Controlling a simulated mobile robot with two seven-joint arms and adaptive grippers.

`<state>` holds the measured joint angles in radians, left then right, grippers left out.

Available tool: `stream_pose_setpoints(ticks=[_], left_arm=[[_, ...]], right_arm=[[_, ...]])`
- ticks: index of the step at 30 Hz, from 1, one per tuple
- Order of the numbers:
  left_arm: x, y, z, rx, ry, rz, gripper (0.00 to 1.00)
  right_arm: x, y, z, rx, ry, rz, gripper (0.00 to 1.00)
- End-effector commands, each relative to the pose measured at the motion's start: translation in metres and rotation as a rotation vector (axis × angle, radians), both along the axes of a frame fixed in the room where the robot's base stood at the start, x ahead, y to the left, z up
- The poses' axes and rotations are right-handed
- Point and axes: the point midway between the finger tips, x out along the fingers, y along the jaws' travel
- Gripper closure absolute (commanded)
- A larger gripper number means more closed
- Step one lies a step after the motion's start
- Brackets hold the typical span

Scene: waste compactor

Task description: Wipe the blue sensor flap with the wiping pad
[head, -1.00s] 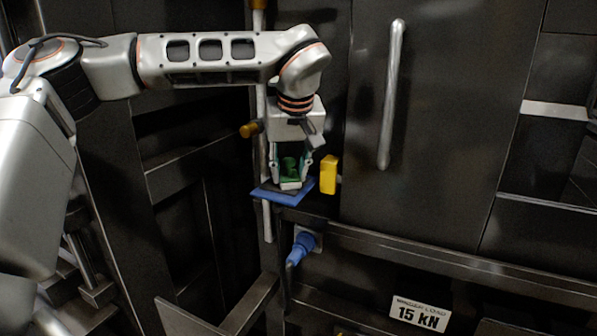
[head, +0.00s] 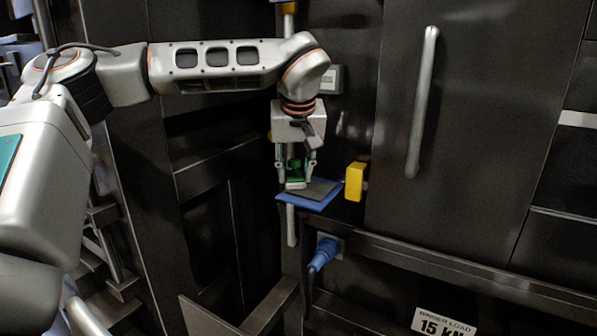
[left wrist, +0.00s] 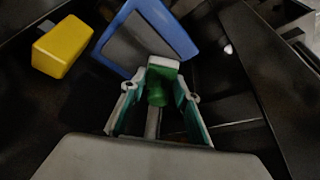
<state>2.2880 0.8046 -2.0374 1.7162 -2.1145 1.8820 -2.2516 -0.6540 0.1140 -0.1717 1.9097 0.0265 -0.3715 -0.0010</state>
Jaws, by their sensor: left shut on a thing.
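The blue sensor flap (head: 325,197) is a tilted blue-edged plate with a dark grey face, beside a yellow block. It also shows in the left wrist view (left wrist: 181,37). My left gripper (head: 297,172) is above the left part of the flap, pointing down. It is shut on the green grip of the wiping pad (head: 296,185), which has a pale underside. In the left wrist view, the pad (left wrist: 163,64) overlaps the flap's near edge between the fingers (left wrist: 157,100). I cannot tell whether it touches the flap. My right gripper is not in view.
A yellow block (head: 354,182) stands close to the flap's right side. A blue plug (head: 323,253) sits below it. A vertical door handle (head: 422,100) is to the right, and a dark ledge runs below. A small grey box (head: 330,79) is behind the wrist.

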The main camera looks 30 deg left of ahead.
Motion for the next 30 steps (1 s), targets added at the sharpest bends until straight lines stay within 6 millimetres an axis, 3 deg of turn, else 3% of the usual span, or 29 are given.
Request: stream_pose_setpoints(ticks=[30], left_arm=[[0.003,-0.059,0.000,0.000,0.004,-0.001,0.94]], right_arm=[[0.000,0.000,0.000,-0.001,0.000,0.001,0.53]])
